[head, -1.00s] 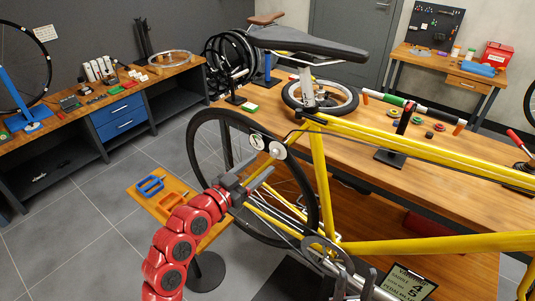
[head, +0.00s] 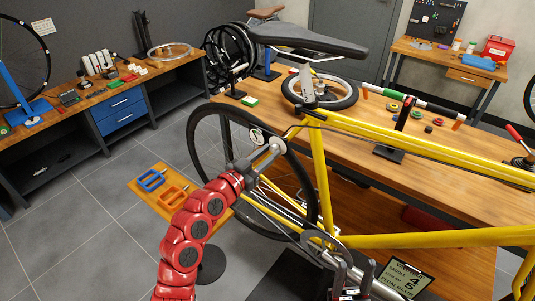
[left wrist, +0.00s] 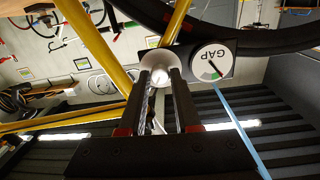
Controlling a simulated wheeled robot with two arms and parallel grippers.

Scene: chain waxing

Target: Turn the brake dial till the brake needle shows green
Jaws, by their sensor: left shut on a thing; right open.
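The brake dial (head: 277,146) is a pale round knob by the rear wheel of the yellow bike (head: 318,170). My left gripper (head: 268,155) is shut on it; in the left wrist view the pale knob (left wrist: 158,62) sits between the fingertips. The white gauge (head: 257,136) is beside the knob. In the left wrist view the gauge (left wrist: 209,58) reads GAP upside down and has a small green patch low on its face. A dark needle lies close to the green; I cannot tell if it is on it. My right gripper (head: 356,277) is open and empty at the bottom edge.
The long workbench (head: 460,165) stands behind the bike, with a small wheel (head: 320,100) on it. A small wooden stand (head: 143,187) holding blue and orange tools is left of my left arm. A clipboard sign (head: 403,280) is at the bottom right. Grey floor is clear at left.

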